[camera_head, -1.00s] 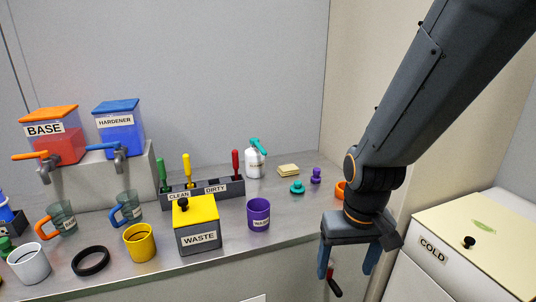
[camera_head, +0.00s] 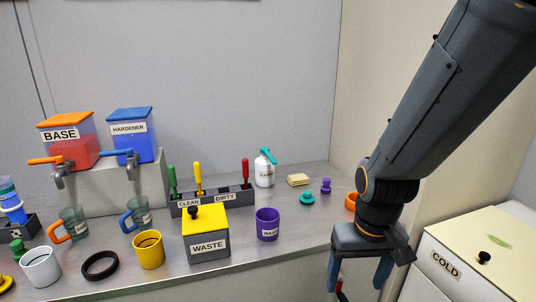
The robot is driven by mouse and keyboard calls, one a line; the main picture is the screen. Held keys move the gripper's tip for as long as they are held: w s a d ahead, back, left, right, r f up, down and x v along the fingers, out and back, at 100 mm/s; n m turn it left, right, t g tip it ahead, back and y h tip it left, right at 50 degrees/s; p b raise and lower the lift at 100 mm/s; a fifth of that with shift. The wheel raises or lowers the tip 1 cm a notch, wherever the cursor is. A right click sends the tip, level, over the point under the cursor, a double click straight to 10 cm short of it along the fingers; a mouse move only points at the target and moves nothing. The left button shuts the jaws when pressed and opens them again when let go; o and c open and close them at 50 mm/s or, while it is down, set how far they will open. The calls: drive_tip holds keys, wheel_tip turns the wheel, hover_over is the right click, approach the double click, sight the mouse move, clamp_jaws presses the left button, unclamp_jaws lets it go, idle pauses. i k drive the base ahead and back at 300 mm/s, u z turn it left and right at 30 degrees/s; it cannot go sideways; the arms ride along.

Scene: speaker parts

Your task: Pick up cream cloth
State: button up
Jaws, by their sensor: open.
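The cream cloth (camera_head: 298,180) is a small folded stack lying flat on the metal counter near the back wall, between the white spray bottle and the purple knob-shaped part. My gripper (camera_head: 357,280) hangs at the lower right, pointing down, in front of the counter's right end. Its two blue fingers are apart. It is well to the right of the cloth and nearer the camera, not touching it. No held thing shows between the fingers; their tips are near the frame's lower edge.
A white bottle (camera_head: 264,170), teal part (camera_head: 307,198), purple part (camera_head: 326,186) and orange ring (camera_head: 351,201) stand around the cloth. A purple cup (camera_head: 268,225) and yellow-lidded waste box (camera_head: 206,234) stand nearer the front. A COLD box (camera_head: 455,275) is at right. A red-handled object (camera_head: 340,286) shows below the counter edge.

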sight(299, 179)
drive_tip(key=u, duration=0.15)
drive_tip(key=k, duration=0.4)
drive_tip(key=z, duration=0.5)
drive_tip(key=i, duration=0.7)
drive_tip(key=u, duration=0.5)
drive_tip(key=i, duration=0.6)
drive_tip(key=u, duration=0.4)
